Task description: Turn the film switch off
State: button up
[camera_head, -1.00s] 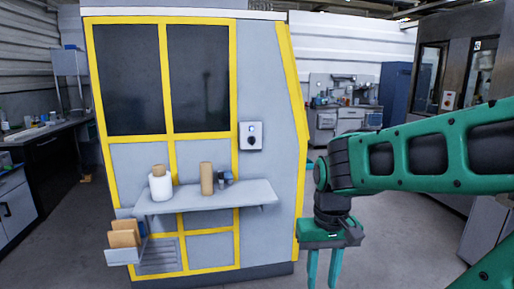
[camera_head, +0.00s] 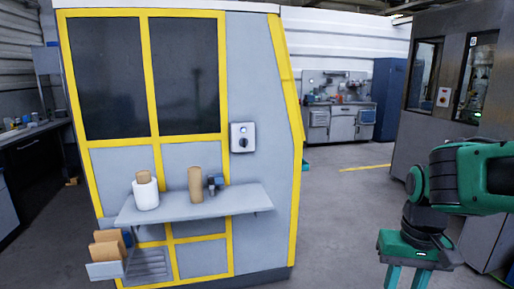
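A small white switch box (camera_head: 243,138) with a dark rotary knob is mounted on the grey front of the yellow-framed machine (camera_head: 258,90), right of its dark windows. A small light shows above the knob; the knob's exact setting is too small to tell. This may be the film switch, but no label is readable. My gripper (camera_head: 406,284) hangs at the lower right, well away from the box, with two green fingers pointing down and apart. The fingertips are cut off by the frame's bottom edge. Nothing shows between the visible parts of the fingers.
A grey shelf (camera_head: 235,201) juts out below the switch box. It holds a white roll (camera_head: 146,195), a brown roll (camera_head: 195,185) and a small dark device (camera_head: 215,184). A tray (camera_head: 105,270) with brown pieces sits lower left. Floor right of the machine is open.

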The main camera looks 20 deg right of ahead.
aim_at(243, 142)
jog(key=z, duration=0.05)
jog(key=i, duration=1)
jog(key=u, duration=0.05)
